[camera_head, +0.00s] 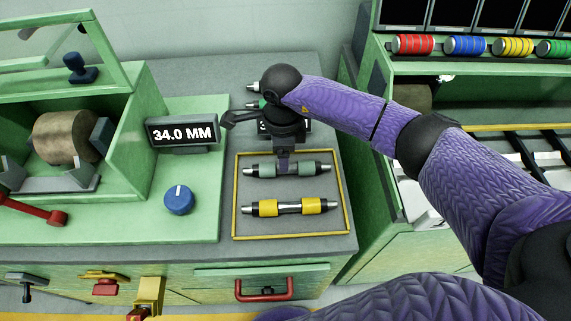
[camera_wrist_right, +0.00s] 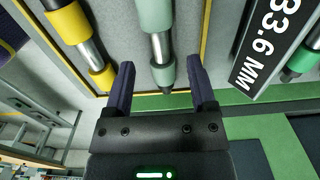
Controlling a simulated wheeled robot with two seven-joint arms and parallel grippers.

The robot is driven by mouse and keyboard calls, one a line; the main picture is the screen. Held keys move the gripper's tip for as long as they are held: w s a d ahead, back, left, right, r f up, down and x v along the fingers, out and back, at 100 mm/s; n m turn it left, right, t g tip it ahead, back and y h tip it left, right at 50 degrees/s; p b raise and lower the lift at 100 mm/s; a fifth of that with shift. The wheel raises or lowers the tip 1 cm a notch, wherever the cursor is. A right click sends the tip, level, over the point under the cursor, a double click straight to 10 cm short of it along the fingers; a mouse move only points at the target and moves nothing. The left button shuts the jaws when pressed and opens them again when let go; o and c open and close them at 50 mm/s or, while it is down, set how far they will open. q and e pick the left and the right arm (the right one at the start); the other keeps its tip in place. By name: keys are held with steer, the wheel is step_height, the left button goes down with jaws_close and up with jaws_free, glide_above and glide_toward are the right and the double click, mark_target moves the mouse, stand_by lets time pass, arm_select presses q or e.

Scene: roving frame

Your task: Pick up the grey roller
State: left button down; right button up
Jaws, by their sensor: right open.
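The grey-green roller (camera_head: 307,169), with two dull bands on a metal shaft, lies crosswise in a yellow-edged tray (camera_head: 235,200). My right gripper (camera_head: 284,160) is over its middle, pointing down and partly hiding it. In the right wrist view the open fingers (camera_wrist_right: 160,64) stand on either side of the roller (camera_wrist_right: 155,15), with a gap visible at both sides. How far the fingertips are above the tray is hard to tell. My left gripper is not in view.
A yellow roller (camera_head: 312,206) lies parallel, nearer the front. Behind my gripper, a display (camera_wrist_right: 275,45) reading 33.6 MM and a green roller (camera_wrist_right: 301,62) are partly hidden. Another display (camera_head: 182,132) reads 34.0 MM. A blue knob (camera_head: 179,200) stands left of the tray.

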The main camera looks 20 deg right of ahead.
steer(key=f, duration=0.3)
steer(key=f+b, duration=0.1)
steer(key=f, duration=0.1)
steer(key=shift+s+d+f, duration=0.15)
steer(key=shift+d+f, duration=0.05)
steer(key=shift+d, duration=0.05)
steer(key=shift+r, duration=0.15)
jaws_close()
